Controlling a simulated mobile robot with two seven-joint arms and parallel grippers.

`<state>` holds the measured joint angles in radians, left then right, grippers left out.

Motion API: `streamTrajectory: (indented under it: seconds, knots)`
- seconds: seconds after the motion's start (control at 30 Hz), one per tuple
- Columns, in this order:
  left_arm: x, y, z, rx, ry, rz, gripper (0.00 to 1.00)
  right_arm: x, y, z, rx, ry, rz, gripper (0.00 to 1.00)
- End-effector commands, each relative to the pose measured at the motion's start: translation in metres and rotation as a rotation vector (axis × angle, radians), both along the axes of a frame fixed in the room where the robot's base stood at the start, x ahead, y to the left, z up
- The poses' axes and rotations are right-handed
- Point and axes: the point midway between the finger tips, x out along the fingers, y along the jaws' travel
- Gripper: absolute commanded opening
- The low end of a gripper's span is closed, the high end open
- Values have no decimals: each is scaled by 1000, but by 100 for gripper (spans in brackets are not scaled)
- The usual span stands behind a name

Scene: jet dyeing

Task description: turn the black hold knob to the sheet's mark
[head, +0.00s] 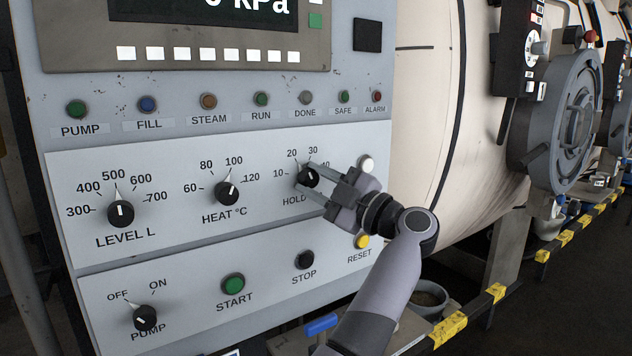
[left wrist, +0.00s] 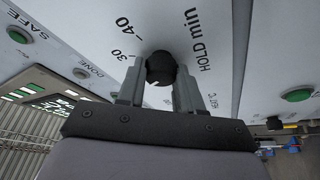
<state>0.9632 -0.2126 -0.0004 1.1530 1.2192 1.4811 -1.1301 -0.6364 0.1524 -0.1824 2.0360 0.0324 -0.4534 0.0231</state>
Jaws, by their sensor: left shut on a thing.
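The black hold knob (head: 308,177) is at the right of the panel's row of knobs, below the scale numbers 10, 20, 30 and 40. My left gripper (head: 309,183) is shut on it, with one finger on each side. The left wrist view shows the knob (left wrist: 161,67) between the two fingertips of my left gripper (left wrist: 158,82), beside the "HOLD min" lettering. Where the knob's pointer stands is not clear, as the fingers partly cover it. I cannot make out the sheet with the mark. My right gripper is in neither view.
The level knob (head: 120,213) and heat knob (head: 227,191) are to the left. Below are the pump knob (head: 145,317), green start button (head: 233,284), black stop button (head: 304,260) and yellow reset button (head: 362,241). A white button (head: 366,163) is close to my gripper.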

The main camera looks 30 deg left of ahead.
Motion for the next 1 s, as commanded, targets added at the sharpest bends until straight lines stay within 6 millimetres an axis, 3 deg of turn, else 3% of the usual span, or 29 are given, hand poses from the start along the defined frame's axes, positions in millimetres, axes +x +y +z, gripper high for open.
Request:
streamTrajectory:
  seconds: [0.43, 0.47, 0.5, 0.53, 1.0]
  knots:
    - [0, 0, -2, -8, -8, 1, 5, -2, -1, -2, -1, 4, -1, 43]
    - [0, 0, -2, -8, -8, 1, 42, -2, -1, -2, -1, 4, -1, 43]
    - [0, 0, -2, -8, -8, 1, 55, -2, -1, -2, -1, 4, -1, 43]
    - [0, 0, -2, -7, -8, 0, 61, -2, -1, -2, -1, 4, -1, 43]
    - [0, 0, -1, -5, -8, 0, 61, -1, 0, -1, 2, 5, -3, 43]
